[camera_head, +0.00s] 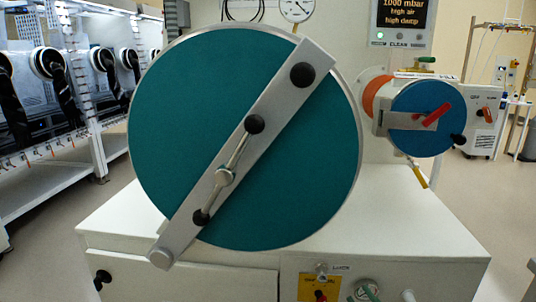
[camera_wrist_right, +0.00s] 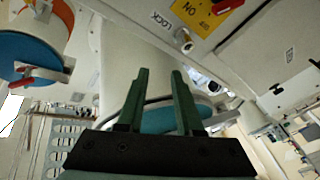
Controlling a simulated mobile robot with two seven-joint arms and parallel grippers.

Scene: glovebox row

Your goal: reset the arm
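My right gripper (camera_wrist_right: 160,72) shows in the right wrist view with two dark green fingers standing apart and nothing between them. The blue-green edge of a round door (camera_wrist_right: 170,118) and a pale cylinder lie behind the fingers. In the head view the large round teal door (camera_head: 165,120) fills the middle and looks closed, with a slanted metal bar (camera_head: 285,95) and a black-knobbed handle (camera_head: 238,155) across it. I cannot clearly make out the right gripper in the head view. My left gripper is in neither view.
A white cabinet (camera_head: 180,275) stands below the door, with a valve and yellow label (camera_head: 318,287) in front. A smaller blue door (camera_head: 418,135) with a red handle is at right. Glovebox windows with black gloves line the left. Open floor shows at lower left.

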